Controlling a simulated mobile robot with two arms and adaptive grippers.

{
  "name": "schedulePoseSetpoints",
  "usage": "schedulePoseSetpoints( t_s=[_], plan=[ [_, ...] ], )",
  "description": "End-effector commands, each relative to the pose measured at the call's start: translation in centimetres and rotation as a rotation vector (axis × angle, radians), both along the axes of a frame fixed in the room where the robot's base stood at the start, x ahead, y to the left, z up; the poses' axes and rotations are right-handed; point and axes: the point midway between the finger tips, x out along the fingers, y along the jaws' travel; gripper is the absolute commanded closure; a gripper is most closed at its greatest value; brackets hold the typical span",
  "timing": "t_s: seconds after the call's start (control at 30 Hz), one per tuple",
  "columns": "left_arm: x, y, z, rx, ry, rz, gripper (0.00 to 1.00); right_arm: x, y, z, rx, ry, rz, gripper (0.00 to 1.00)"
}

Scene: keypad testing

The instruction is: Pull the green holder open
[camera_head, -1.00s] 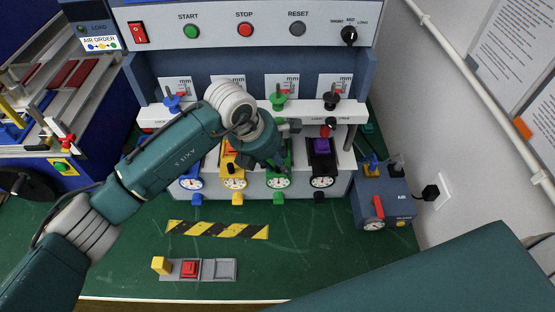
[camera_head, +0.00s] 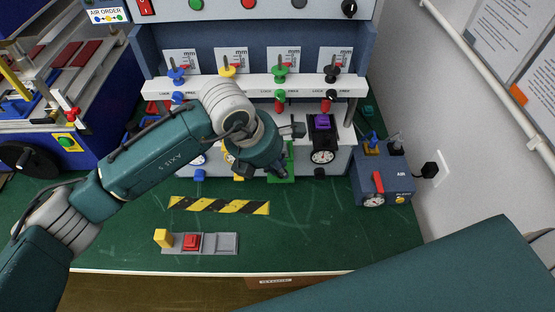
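The green holder (camera_head: 290,160) is in the row of coloured holders on the test bench, below the green knob (camera_head: 280,73). Only its right side and a green edge at the front show; my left gripper covers the rest and its dial. My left gripper (camera_head: 268,170) hangs over the front of the green holder, pointing down toward the bench. Its fingers are dark and small, and I cannot tell whether they touch or grip the holder. My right arm crosses the lower right, with its gripper out of view.
A black holder with a purple block (camera_head: 322,122) stands just right of the green one. The yellow holder (camera_head: 228,160) at left is partly hidden. A blue air box (camera_head: 392,187) stands further right.

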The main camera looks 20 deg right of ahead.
Motion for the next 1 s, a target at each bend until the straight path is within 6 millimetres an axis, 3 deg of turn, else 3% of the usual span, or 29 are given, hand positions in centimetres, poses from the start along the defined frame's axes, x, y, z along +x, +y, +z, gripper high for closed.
schedulePoseSetpoints(
  t_s=[0.13,0.3,0.33,0.4,0.57,0.77,1.0],
  plan=[
    [-0.4,-0.7,1.0,-0.021,-0.001,-0.009,1.00,-1.1,-0.1,0.0,-0.001,0.016,-0.001,0.60],
    [-0.4,-0.7,1.0,-0.022,-0.002,-0.009,1.00,0.6,0.0,0.1,-0.001,-0.005,-0.001,0.60],
    [-0.4,-0.7,1.0,-0.022,-0.002,-0.009,0.80,1.0,0.0,0.1,0.000,-0.011,-0.001,0.60],
    [-0.4,-0.7,0.9,-0.021,-0.002,-0.009,0.68,1.9,0.1,0.2,0.002,-0.025,-0.001,0.60],
    [-0.3,-0.5,0.7,-0.015,-0.002,-0.007,0.68,2.2,0.1,0.2,0.002,-0.029,-0.002,0.60],
    [-0.3,-0.2,1.0,-0.011,-0.002,-0.005,0.68,0.5,-0.1,0.1,-0.001,-0.006,0.000,0.60],
    [-0.7,1.2,4.7,-0.012,-0.007,-0.006,0.68,0.7,0.0,0.1,0.000,-0.009,-0.001,0.60]
  ],
)
